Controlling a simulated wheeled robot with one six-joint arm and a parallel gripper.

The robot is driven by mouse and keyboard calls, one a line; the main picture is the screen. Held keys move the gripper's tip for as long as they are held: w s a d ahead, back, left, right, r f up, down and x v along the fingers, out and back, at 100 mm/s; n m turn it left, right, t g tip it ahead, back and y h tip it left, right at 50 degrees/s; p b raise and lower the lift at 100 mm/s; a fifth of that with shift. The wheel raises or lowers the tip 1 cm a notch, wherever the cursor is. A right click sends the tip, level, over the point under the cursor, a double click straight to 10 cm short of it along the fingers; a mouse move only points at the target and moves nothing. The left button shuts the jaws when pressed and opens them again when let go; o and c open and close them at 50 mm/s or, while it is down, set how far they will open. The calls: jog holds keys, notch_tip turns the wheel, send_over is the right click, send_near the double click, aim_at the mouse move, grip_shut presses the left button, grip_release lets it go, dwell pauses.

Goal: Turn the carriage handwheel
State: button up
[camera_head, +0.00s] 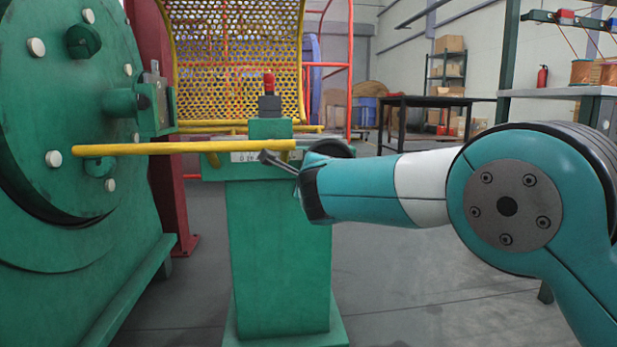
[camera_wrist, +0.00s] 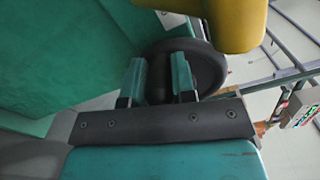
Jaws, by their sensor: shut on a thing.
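The carriage handwheel (camera_wrist: 207,66) is a dark round wheel in the wrist view, just beyond my fingers. In the head view a dark arc of the wheel (camera_head: 338,147) shows above my wrist, which hides most of it. My gripper (camera_wrist: 157,72) reaches its two teal fingers to the wheel, with a dark part of it between them. The fingers are shut on this part; whether it is rim or handle I cannot tell. In the head view my gripper (camera_head: 278,161) is at the top of the green pedestal (camera_head: 280,260).
A long yellow bar (camera_head: 180,148) ends close to my gripper; a thick yellow part (camera_wrist: 236,18) is near the fingers in the wrist view. A large green machine (camera_head: 60,230) stands left. A yellow mesh guard (camera_head: 235,60) is behind the pedestal. Floor is open at right.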

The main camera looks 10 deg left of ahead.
dwell(0.5)
jog(key=o, duration=0.9)
jog(key=shift+s+d+r, duration=0.15)
jog(key=shift+s, duration=0.45)
jog(key=p+v, duration=0.4)
jog(key=v, duration=1.2)
jog(key=shift+d, duration=0.1)
